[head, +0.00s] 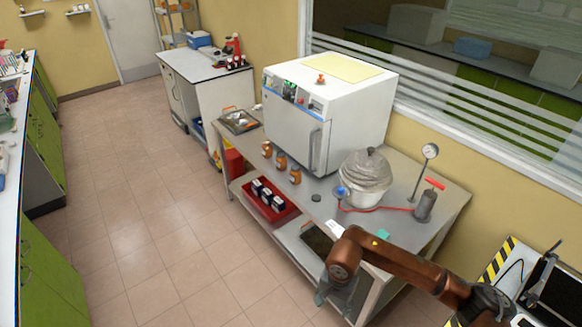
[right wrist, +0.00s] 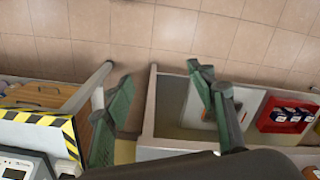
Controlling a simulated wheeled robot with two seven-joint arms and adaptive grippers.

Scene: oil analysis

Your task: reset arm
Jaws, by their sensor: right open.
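My right arm (head: 395,262) comes in from the lower right of the head view, bent over the front right corner of the metal table (head: 405,235). My right gripper (head: 335,292) hangs downward beside the table's front edge. In the right wrist view the two green fingers of my right gripper (right wrist: 160,78) are spread apart, with nothing between them. Below them are the table's end and the tiled floor. My left gripper is not in view.
On the table stand a white oven (head: 300,140), several orange-brown jars (head: 281,162), a silver pot (head: 364,178) and a hand pump (head: 425,205). A red tray (head: 290,212) sits on the lower shelf. A striped-edge stand (head: 495,262) is at right. Floor (head: 150,230) is clear at left.

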